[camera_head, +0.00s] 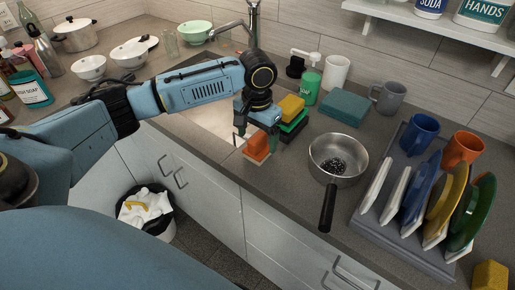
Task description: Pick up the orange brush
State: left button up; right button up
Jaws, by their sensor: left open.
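The orange brush (256,146) is a small orange block near the front edge of the counter, just right of the sink. My left gripper (256,137) reaches in from the left and points down over it. Its jaws are open, with one finger to the left of the brush and the other to its right. The gripper hides part of the brush's top and back. I cannot tell whether the fingers touch it. My right gripper is out of view.
A green and yellow sponge stack (292,108) sits close behind the brush. A metal pan (338,150) stands to the right, its black handle toward the front. A dish rack (375,235) with plates and mugs is farther right. The sink (205,122) lies left.

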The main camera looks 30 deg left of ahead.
aim_at(258, 146)
pick_arm(q)
notch_tip(258, 146, down, 5)
jog(key=shift+w+a+r, duration=0.1)
jog(key=shift+w+r, duration=0.05)
jog(key=c, duration=1.1)
notch_tip(258, 146, up, 10)
jog(key=shift+r+p, duration=0.1)
jog(key=shift+p, duration=0.2)
